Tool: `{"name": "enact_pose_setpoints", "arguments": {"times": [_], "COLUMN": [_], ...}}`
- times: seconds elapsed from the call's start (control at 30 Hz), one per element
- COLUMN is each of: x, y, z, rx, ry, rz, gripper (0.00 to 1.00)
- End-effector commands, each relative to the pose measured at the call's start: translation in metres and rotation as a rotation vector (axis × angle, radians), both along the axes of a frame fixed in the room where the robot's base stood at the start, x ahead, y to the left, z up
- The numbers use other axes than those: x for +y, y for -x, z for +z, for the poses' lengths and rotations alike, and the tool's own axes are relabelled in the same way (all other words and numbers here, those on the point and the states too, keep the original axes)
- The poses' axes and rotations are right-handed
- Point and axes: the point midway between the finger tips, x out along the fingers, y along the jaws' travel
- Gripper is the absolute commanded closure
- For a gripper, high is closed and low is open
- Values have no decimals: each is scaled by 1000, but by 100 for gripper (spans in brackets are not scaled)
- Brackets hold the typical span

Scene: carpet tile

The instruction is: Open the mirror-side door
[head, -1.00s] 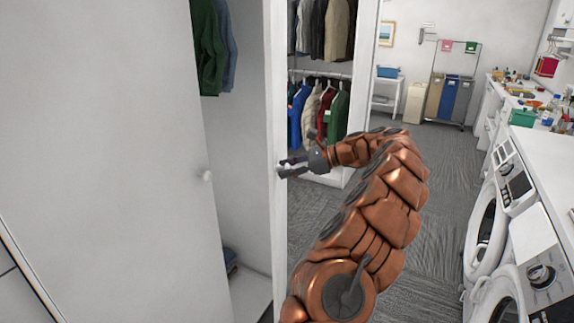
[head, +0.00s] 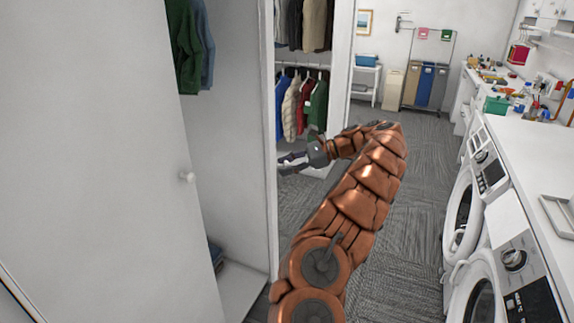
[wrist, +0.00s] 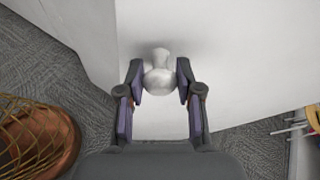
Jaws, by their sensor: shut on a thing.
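A white wardrobe door (head: 267,120), seen nearly edge-on in the head view, stands out from the wardrobe. My gripper (head: 281,165) reaches its right face from the right. In the wrist view, my gripper (wrist: 158,82) is shut on a round white knob (wrist: 158,81), with one finger on each side of it on the white panel (wrist: 230,60). Another white door (head: 90,150) with a knob (head: 187,177) fills the left. No mirror is visible.
Green and blue clothes (head: 185,45) hang in the compartment between the two doors. More clothes (head: 305,105) hang behind my gripper. Washing machines (head: 466,215) and a cluttered counter (head: 495,95) line the right side. Grey carpet (head: 395,200) is clear in the middle.

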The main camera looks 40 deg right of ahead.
Motion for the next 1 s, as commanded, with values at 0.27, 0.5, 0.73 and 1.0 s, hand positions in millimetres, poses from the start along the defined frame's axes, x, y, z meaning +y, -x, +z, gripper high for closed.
{"name": "enact_pose_setpoints", "arguments": {"times": [0.27, 0.5, 0.73, 1.0], "x": [0, 0, 0, -3], "y": [0, 0, 0, 2], "z": [0, 0, 0, 1], "rx": [-1, 0, 0, 1], "ry": [0, 0, 0, 0], "rz": [1, 0, 0, -2], "gripper": [100, 47, 39, 39]}}
